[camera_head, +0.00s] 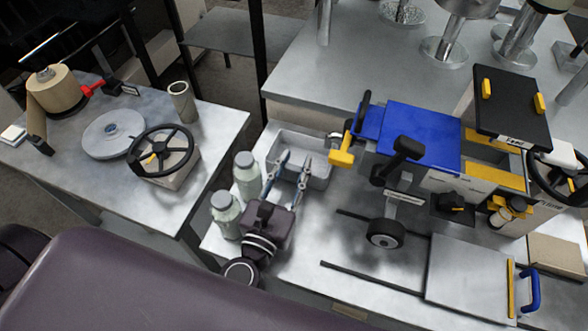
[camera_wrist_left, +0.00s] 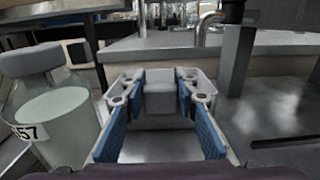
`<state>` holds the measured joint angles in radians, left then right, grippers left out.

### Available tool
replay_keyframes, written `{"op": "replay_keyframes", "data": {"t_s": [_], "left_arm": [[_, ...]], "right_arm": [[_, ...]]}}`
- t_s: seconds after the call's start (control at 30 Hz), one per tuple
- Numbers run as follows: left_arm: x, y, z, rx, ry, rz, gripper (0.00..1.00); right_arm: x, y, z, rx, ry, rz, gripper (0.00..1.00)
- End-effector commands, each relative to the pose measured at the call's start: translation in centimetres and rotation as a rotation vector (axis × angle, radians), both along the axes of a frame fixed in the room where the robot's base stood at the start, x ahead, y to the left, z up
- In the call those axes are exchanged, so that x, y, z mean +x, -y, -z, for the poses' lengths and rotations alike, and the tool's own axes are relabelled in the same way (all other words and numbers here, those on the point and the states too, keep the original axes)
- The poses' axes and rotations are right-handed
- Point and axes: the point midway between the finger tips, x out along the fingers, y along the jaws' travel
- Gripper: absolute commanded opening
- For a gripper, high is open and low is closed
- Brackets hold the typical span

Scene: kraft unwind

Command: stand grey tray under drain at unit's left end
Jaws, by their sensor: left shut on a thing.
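The grey tray (camera_head: 319,172) is a shallow open box at the left end of the blue-topped unit (camera_head: 420,135). A small metal drain spout (camera_head: 334,137) with a yellow handle (camera_head: 341,158) sticks out of that end, close to the tray's right rim. Whether the tray touches the bench is unclear. My right gripper is not in view.
Two capped bottles (camera_head: 246,175) stand just left of my left gripper; one also shows in the left wrist view (camera_wrist_left: 55,115). Black rods (camera_head: 362,285) and a flat metal plate (camera_head: 465,280) lie to the right. A side table (camera_head: 75,165) holds a handwheel and rolls.

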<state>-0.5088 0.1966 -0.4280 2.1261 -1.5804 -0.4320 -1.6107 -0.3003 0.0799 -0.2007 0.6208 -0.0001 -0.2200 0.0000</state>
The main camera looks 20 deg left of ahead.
Motion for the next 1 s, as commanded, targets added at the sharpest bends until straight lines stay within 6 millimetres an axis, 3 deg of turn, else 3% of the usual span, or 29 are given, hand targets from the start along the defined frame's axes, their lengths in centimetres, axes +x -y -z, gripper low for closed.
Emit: {"op": "replay_keyframes", "data": {"t_s": [0.4, 0.43, 0.57, 0.93, 1.0], "left_arm": [[0.03, -0.01, 0.58, 0.000, 0.002, -0.001, 0.00], [0.02, -0.01, 0.44, 0.000, 0.001, -0.001, 0.31], [0.02, -0.02, 0.42, 0.000, 0.001, -0.001, 0.45], [0.01, -0.01, -0.15, -0.001, 0.001, -0.001, 0.45], [-0.80, -0.03, 0.44, 0.000, -0.001, 0.000, 0.45]], "right_arm": [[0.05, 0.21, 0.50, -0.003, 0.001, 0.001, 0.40], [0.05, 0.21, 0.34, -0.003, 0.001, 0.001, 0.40], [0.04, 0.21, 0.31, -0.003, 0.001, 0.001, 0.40], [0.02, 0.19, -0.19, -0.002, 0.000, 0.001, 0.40], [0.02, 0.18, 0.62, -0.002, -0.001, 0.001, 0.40]]}}
